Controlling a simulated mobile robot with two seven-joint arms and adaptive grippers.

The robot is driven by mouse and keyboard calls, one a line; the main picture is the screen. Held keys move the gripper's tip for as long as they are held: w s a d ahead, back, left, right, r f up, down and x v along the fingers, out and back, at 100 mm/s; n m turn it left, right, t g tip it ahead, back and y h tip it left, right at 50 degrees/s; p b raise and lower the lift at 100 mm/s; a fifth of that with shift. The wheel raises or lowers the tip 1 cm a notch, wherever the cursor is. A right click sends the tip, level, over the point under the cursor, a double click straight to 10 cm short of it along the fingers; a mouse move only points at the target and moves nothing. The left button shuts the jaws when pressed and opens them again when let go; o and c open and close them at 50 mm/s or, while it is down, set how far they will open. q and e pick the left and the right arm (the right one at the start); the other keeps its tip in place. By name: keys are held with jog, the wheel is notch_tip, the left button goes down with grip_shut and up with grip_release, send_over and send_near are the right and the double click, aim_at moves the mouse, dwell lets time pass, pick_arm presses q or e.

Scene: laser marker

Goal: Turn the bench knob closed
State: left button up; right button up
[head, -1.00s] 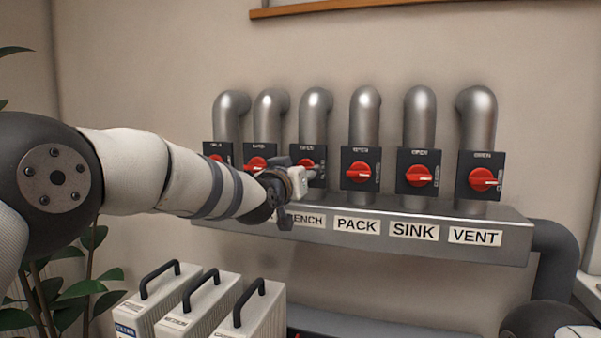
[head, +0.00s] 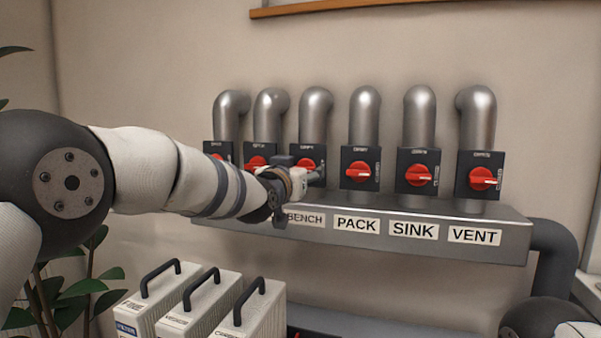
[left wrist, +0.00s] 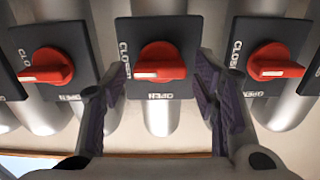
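The bench knob is a red handle on a dark plate, third from the left above the BENCH label (head: 305,218). In the head view my left gripper (head: 308,180) is in front of the bench valve plate (head: 307,153) and hides most of its knob. In the left wrist view the bench knob (left wrist: 160,62) is between the two spread fingers of my left gripper (left wrist: 163,78), with visible gaps on both sides. Its handle lies sideways, its white mark to the left; CLOSED is printed at left and OPEN below. My right gripper is not in view.
Similar red knobs flank it, including the pack knob (head: 359,169) close on the right. A grey ledge (head: 480,218) with labels runs below the valves. White handled cases (head: 245,315) stand lower down.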

pick_arm(q)
jog(key=shift+s, duration=0.1)
jog(key=v, duration=1.2)
